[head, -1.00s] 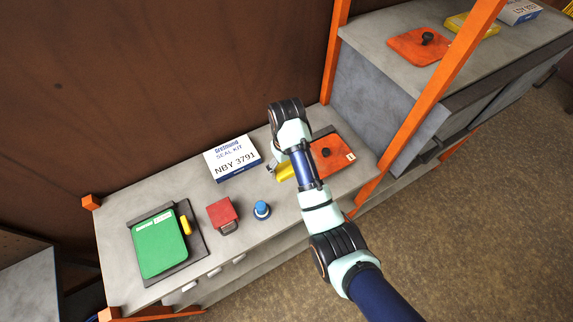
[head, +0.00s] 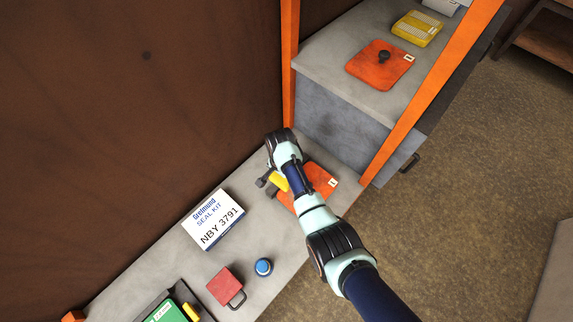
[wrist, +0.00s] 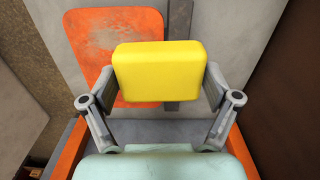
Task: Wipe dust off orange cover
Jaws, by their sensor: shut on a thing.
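My gripper (head: 271,181) is shut on a yellow sponge block (wrist: 160,72), which fills the space between both fingers in the wrist view. An orange cover (head: 324,182) lies on the lower bench, partly hidden by my arm in the head view. In the wrist view the cover (wrist: 113,28) shows pale grey dusty patches, and the sponge hides part of it. The sponge (head: 279,182) is at the cover's left side in the head view. I cannot tell whether it touches the cover.
A second orange cover (head: 366,71) with a black knob and a yellow case (head: 417,29) lie on the higher bench. A seal kit box (head: 213,221), red padlock-like block (head: 226,286) and blue button (head: 263,267) sit on the lower bench (head: 150,255). An orange post (head: 432,90) stands close by.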

